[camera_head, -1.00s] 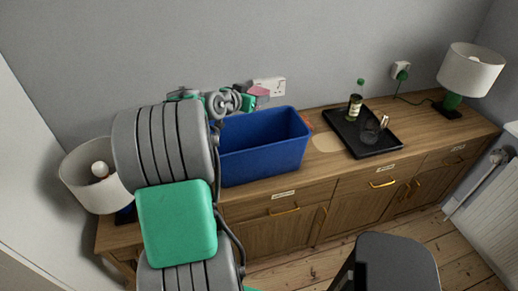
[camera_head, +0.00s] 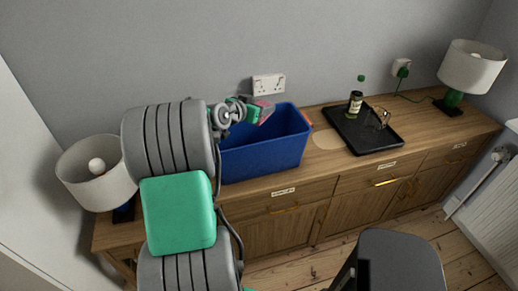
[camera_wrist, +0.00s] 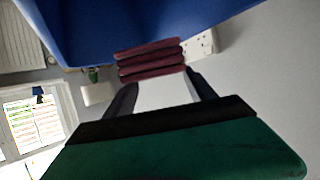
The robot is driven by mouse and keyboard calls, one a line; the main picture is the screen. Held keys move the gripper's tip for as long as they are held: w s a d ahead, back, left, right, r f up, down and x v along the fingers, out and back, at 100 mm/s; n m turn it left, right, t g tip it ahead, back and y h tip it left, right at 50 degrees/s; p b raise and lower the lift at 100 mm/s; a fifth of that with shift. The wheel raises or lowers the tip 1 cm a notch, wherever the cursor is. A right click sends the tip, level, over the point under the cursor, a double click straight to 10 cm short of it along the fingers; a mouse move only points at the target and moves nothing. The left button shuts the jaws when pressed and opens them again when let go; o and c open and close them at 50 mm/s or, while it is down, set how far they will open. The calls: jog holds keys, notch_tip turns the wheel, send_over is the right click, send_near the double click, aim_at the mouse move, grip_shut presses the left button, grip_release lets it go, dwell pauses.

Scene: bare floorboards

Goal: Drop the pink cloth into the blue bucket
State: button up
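The pink cloth (camera_head: 266,113) is at the end of my gripper (camera_head: 262,108), over the open top of the blue bucket. In the wrist view the cloth (camera_wrist: 150,61) looks dark pink and folded in layers, and it sits between the fingertips of my gripper (camera_wrist: 158,82), which are shut on it. The blue bucket (camera_head: 265,158) is rectangular and stands on the wooden sideboard. Its blue wall (camera_wrist: 130,22) fills the top of the wrist view. My arm hides the bucket's left end, and the bucket's inside floor is hidden.
A black tray (camera_head: 376,147) with a dark bottle (camera_head: 355,104) and a glass (camera_head: 383,118) is on the sideboard (camera_head: 425,130) to the right. White-shaded lamps stand at the right (camera_head: 470,68) and left (camera_head: 92,175). A wall socket (camera_head: 269,85) is behind the bucket.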

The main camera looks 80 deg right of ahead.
jog(key=o, duration=0.4)
jog(key=b+v, duration=0.2)
jog(key=v, duration=0.5)
jog(key=shift+a+r, duration=0.15)
jog(key=shift+a, duration=0.25)
